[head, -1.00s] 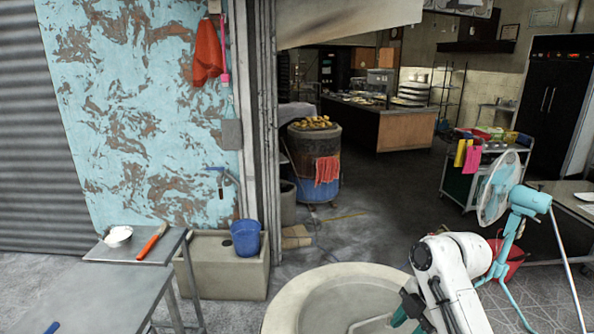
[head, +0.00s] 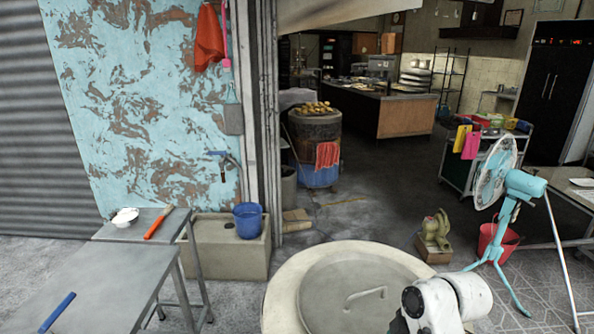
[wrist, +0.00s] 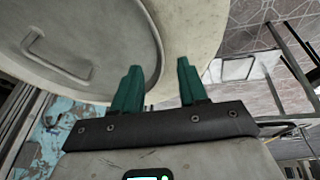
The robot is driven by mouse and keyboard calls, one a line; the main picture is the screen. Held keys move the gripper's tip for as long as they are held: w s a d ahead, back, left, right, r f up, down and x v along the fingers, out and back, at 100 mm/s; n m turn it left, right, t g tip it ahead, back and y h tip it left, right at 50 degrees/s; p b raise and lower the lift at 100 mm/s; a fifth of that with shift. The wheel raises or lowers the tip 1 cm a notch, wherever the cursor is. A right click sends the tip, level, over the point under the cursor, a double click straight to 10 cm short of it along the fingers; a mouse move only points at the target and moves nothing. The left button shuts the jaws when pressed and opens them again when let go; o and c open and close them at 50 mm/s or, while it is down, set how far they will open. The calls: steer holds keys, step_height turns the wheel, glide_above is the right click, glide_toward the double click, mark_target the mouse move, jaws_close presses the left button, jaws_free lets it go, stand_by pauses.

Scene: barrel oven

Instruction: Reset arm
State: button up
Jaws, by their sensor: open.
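My gripper (wrist: 158,88) shows in the wrist view with its two green fingers apart and nothing between them. The round pale barrel oven (wrist: 187,25) is beyond the fingers, its grey lid (wrist: 100,25) with a bar handle at the upper left. In the head view the oven rim (head: 285,290) and the lid (head: 330,285) stand at the bottom middle, the lid lying flat inside the rim. My white arm shows at the bottom right of the head view. My gripper is hidden there.
A teal fan (head: 510,185) and a red bucket (head: 498,242) stand right of the oven. A greenish machine (head: 435,230) sits behind it. Metal tables (head: 105,275) are at left, near a stone basin (head: 225,255) with a blue bucket (head: 247,220). Floor behind the oven is partly clear.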

steer(key=s+d+f+m+h, duration=0.1)
steer(key=s+m, duration=0.4)
steer(key=s, duration=0.5)
steer(key=s+d+f+m+h, duration=0.1)
steer(key=s+d+f+m, duration=0.3)
steer(key=s, duration=0.7)
steer(key=s+d+f+m+h, duration=0.1)
steer(key=s+f+m, duration=0.3)
steer(key=s+m, duration=0.4)
steer(key=shift+s+d+h, duration=0.3)
steer(key=shift+s+d, duration=0.4)
steer(key=shift+s, duration=0.55)
steer(key=shift+f, duration=0.1)
